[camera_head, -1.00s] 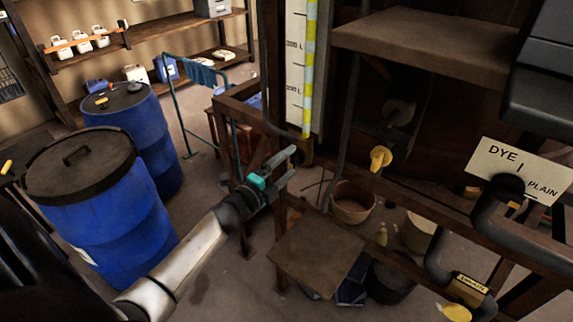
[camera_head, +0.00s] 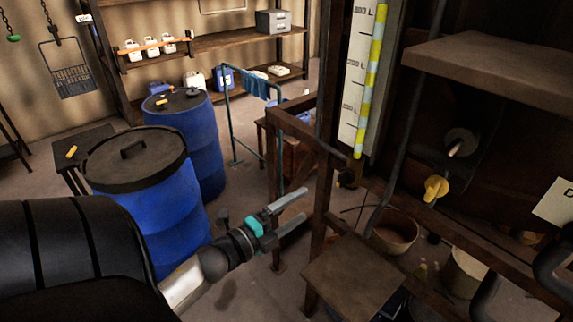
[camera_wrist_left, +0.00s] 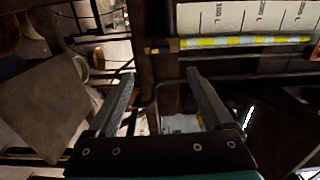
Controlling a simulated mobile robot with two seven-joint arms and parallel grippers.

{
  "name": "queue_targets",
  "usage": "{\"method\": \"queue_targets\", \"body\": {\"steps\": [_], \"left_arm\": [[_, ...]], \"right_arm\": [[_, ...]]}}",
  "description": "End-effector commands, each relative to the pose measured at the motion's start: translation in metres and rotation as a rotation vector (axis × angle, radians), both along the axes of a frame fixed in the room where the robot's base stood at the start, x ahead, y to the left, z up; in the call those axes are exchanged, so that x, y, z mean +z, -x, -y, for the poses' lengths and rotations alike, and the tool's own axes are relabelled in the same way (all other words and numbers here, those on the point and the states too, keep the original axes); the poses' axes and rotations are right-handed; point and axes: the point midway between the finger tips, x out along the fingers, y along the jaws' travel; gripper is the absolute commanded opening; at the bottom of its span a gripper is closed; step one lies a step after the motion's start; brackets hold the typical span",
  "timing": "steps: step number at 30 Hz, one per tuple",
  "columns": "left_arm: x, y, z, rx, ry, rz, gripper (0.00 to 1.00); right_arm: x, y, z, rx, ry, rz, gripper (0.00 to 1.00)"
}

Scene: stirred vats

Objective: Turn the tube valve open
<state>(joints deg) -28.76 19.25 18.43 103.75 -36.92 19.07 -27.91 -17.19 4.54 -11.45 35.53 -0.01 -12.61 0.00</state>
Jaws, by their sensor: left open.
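A yellow-and-pale striped tube (camera_head: 371,80) runs down beside a white litre scale (camera_head: 355,75). A small dark fitting (camera_head: 347,178) sits at its foot, too dim to tell its handle's position. A yellow knob (camera_head: 436,188) on a stub stands further right, under the shelf. My left gripper (camera_head: 300,207) is open and empty, left of and below the tube's foot, apart from it. In the left wrist view the open fingers (camera_wrist_left: 160,76) point towards the frame, with the striped tube (camera_wrist_left: 240,43) lying across beyond them. My right gripper is not in view.
A dark wooden frame post (camera_head: 322,195) and rail stand close to the left gripper. Blue barrels (camera_head: 150,210) stand left, with a teal rail (camera_head: 231,120) behind. A bucket (camera_head: 393,235) is under the frame.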

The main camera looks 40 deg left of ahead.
Motion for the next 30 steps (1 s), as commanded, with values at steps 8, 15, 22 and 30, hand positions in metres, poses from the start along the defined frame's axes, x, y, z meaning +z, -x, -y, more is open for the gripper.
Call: {"method": "queue_targets", "body": {"steps": [8, 15, 22, 30], "left_arm": [[0.0, 0.024, -0.002, 0.0, 0.0, 0.0, 0.85], [0.001, 0.027, -0.002, 0.0, -0.001, 0.001, 0.85], [0.0, 0.026, -0.002, 0.0, -0.001, 0.0, 0.85], [-0.014, 0.027, -0.003, 0.013, 0.027, -0.018, 0.85]], "right_arm": [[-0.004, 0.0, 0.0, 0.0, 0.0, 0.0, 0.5], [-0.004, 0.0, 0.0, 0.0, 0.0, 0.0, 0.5], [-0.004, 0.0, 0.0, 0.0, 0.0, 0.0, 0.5], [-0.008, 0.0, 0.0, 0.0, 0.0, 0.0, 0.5]]}}
